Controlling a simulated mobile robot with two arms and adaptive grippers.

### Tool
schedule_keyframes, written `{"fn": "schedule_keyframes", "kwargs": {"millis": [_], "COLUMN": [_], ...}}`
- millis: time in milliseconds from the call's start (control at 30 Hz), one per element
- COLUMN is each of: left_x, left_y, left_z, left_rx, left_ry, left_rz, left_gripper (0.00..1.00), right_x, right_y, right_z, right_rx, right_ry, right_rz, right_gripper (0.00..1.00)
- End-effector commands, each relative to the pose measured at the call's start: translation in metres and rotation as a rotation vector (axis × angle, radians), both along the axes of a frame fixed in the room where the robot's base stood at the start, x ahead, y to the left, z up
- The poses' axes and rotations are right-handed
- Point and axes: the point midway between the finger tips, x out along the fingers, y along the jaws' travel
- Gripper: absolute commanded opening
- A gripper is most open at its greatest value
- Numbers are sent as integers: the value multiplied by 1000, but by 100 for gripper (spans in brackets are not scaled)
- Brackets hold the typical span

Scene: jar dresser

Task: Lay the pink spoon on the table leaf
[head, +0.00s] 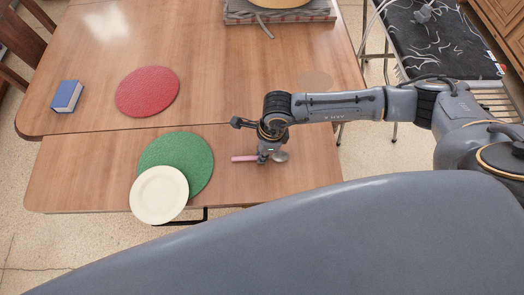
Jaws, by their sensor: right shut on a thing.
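The pink spoon (243,158) has its pink handle pointing left and its metal bowl showing to the right of my right gripper. My right gripper (264,157) is shut on the spoon around its middle, over the table leaf. I cannot tell whether the spoon touches the wood. The table leaf (90,165) is the near wooden strip, parted from the main table top by a seam. My left gripper is not in view.
A green round mat (190,150) lies on the leaf, with a cream plate (158,195) overlapping its near edge. A red round mat (147,91) and a blue box (67,96) lie on the main top. The leaf right of the gripper is clear.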

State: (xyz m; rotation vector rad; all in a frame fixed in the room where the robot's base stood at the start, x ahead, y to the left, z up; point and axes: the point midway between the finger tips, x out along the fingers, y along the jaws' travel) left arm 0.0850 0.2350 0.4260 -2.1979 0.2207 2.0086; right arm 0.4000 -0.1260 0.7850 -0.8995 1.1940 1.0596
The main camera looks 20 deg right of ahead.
Motion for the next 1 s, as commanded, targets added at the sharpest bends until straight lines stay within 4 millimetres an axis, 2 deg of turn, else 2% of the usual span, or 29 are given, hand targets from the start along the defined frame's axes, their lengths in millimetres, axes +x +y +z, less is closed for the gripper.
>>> {"fn": "schedule_keyframes", "kwargs": {"millis": [100,133,233,533,667,767,1000], "left_x": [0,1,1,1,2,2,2], "left_y": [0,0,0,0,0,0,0], "left_z": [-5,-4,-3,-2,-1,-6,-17], "left_rx": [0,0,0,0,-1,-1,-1], "left_ry": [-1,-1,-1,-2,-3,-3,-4], "left_rz": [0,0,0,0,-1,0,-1], "left_gripper": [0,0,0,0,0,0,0], "right_x": [0,0,0,0,1,0,-3], "right_y": [0,0,0,0,-1,-4,-12], "right_z": [-4,-3,-2,-1,6,21,73], "right_rx": [0,0,0,0,1,1,1], "right_ry": [0,0,0,0,-1,-3,-5], "right_rz": [0,-1,-1,-1,-1,0,0], "right_gripper": [0,17,36,36,36,36,36]}}
